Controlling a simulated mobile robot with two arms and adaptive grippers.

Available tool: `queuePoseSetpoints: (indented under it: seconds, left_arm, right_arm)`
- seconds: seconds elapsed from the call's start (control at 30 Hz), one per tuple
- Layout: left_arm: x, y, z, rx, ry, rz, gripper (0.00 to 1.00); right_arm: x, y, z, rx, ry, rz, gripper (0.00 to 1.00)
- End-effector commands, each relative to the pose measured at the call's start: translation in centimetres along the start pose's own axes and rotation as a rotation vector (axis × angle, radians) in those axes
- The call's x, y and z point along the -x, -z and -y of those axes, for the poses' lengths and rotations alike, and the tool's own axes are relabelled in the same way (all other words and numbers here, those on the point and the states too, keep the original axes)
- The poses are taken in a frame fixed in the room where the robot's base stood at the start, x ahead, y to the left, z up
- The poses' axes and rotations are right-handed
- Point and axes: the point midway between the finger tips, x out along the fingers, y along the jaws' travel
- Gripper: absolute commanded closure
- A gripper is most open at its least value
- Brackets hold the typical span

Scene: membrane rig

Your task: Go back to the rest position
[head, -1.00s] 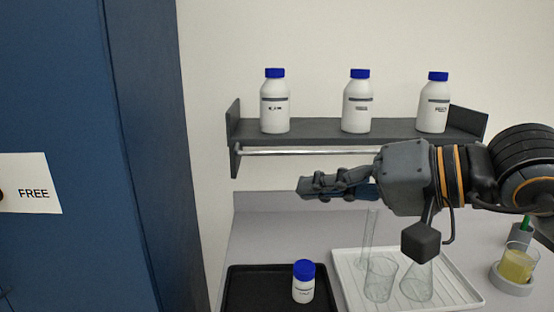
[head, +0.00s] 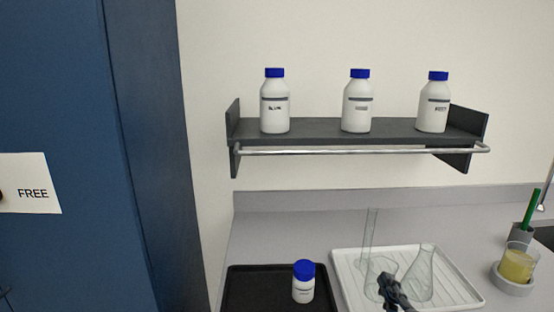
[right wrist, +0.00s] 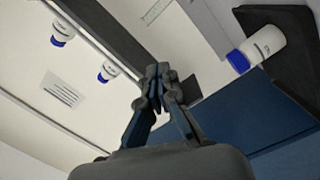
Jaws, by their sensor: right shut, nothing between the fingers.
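My right gripper (head: 392,290) shows at the bottom of the head view, in front of the white tray's glassware. It is shut and empty. In the right wrist view its fingertips (right wrist: 157,80) are together with nothing between them. Only the gripper's front end shows in the head view; the rest of the right arm is out of frame. My left gripper is not in view.
A white ribbed tray (head: 455,290) holds clear glassware, including a flask (head: 420,275). A black tray (head: 240,290) holds a blue-capped bottle (head: 303,283). A shelf (head: 310,130) carries three white bottles. A beaker of yellow liquid (head: 516,265) stands right. A blue cabinet (head: 60,100) is left.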

Motion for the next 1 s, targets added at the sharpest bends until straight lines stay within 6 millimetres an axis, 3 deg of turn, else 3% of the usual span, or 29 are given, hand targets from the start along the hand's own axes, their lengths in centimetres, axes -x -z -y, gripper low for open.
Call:
queuePoseSetpoints:
  seconds: [0.03, 0.1, 0.2, 0.3, 0.5, 0.63, 0.87, 1.0]
  left_arm:
    - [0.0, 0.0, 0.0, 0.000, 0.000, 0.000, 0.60]
    - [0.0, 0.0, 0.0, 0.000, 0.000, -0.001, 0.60]
    - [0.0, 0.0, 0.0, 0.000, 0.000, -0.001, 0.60]
    - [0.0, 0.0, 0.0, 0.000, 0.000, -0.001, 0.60]
    - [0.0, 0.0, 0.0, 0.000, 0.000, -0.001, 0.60]
    - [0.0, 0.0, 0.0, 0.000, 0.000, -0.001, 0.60]
    - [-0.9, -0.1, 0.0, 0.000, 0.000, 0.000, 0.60]
    - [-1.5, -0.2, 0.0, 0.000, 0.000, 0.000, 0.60]
  right_arm:
    - [1.2, -2.4, 3.3, -0.102, 0.105, 0.088, 1.00]
    - [3.3, -5.2, 7.4, -0.235, 0.237, 0.212, 1.00]
    - [7.2, -8.3, 12.8, -0.405, 0.404, 0.394, 1.00]
    - [11.5, -10.5, 16.9, -0.538, 0.537, 0.562, 1.00]
    - [19.7, -12.6, 22.2, -0.719, 0.729, 0.848, 1.00]
    - [24.9, -13.1, 24.5, -0.805, 0.828, 1.023, 1.00]
    - [22.8, -16.5, 31.9, -0.786, 0.839, 1.032, 1.00]
    - [22.6, -19.1, 37.5, -0.776, 0.854, 1.048, 1.00]
